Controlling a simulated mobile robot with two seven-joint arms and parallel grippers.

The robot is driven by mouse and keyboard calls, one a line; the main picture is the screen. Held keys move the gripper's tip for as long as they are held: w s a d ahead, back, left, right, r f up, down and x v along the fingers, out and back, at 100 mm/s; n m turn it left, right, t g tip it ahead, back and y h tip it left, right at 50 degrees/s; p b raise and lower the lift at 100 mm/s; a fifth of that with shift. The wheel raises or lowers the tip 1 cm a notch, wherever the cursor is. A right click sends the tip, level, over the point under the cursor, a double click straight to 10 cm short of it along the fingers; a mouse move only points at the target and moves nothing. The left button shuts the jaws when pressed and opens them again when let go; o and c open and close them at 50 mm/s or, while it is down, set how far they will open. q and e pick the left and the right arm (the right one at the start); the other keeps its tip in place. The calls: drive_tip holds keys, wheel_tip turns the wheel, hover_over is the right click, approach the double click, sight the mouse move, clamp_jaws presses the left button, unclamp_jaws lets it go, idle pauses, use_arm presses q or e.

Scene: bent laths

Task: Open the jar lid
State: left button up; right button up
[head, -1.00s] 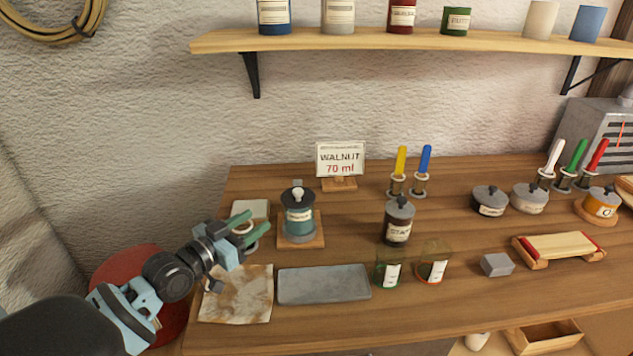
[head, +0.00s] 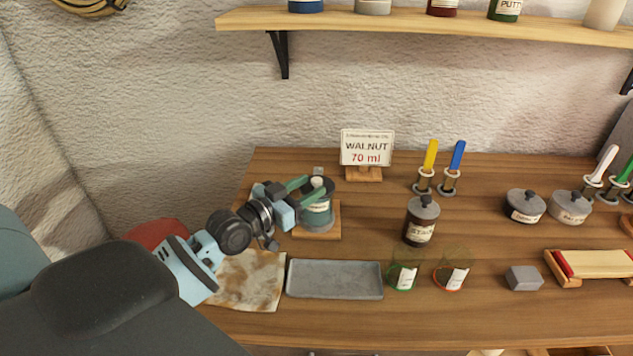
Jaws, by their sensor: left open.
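A teal jar (head: 318,218) with a pale label and a dark lid stands upright on a small square wooden board (head: 327,233). A pale knob (head: 317,182) tops the lid. My left gripper (head: 308,188) comes in from the left at lid height. Its green fingers are open and overlap the lid and knob in the picture; I cannot tell if they touch. They hide part of the lid. A dark jar labelled STAIN (head: 420,225) with a grey knobbed lid stands to the right. My right gripper is not in view.
A sign reading WALNUT 70 ml (head: 367,147) stands behind. A grey tray (head: 335,279), a stained cloth (head: 247,280) and two small glasses (head: 403,272) lie in front. Two lidded pots (head: 524,205) and a grey block (head: 524,278) are at right.

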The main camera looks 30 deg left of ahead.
sight(317, 179)
use_arm(q)
drive_tip(key=shift+x, duration=1.65)
clamp_jaws()
